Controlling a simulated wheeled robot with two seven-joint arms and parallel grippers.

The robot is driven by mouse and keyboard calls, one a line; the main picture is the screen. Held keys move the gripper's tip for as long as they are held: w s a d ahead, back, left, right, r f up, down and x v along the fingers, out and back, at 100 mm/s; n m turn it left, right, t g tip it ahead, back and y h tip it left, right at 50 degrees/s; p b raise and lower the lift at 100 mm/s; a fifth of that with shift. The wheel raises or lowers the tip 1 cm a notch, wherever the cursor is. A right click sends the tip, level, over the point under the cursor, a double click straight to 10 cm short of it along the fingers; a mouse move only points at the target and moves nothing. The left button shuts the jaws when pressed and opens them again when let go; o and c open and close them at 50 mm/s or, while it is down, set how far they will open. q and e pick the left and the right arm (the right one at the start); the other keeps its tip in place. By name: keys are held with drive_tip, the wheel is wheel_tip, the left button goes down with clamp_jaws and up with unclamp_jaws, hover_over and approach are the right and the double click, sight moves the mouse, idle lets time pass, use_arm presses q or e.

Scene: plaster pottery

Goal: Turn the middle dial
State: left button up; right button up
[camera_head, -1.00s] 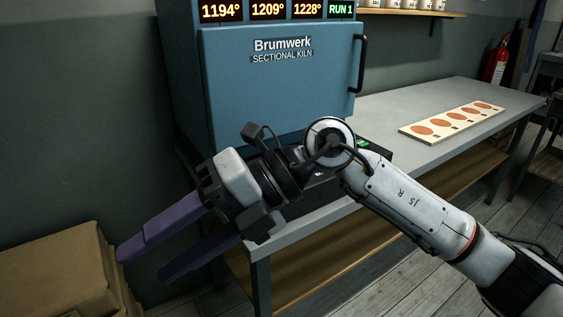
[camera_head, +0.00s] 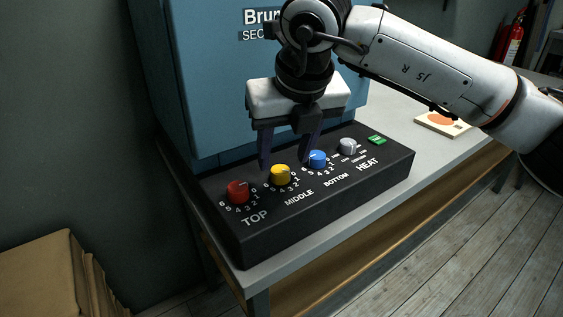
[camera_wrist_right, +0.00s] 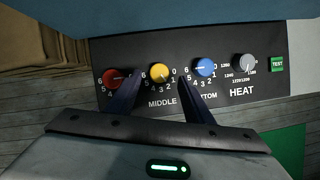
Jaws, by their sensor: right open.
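The middle dial (camera_head: 280,175) is a yellow knob on the black control box (camera_head: 325,210), above the label MIDDLE. It also shows in the right wrist view (camera_wrist_right: 160,72). My right gripper (camera_head: 287,165) is open, with its purple fingers pointing down at the panel. In the wrist view its fingers (camera_wrist_right: 157,92) lie left and right of the yellow dial, short of it in the picture. Whether they touch the panel I cannot tell. The red TOP dial (camera_head: 238,192) is to the left, and the blue BOTTOM dial (camera_head: 317,159) is right beside the right finger. My left gripper is out of view.
The grey HEAT dial (camera_head: 347,146) and a green TEST button (camera_head: 377,139) are at the box's right end. The blue kiln (camera_head: 185,95) stands behind. Cardboard (camera_head: 45,275) is at lower left. The bench (camera_head: 425,175) right of the box is mostly clear.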

sight(281, 169)
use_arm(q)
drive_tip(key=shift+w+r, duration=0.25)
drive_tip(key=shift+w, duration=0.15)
use_arm(e)
drive_tip(key=shift+x, duration=1.9)
drive_tip(key=c, duration=1)
drive_tip(key=shift+c, duration=0.2)
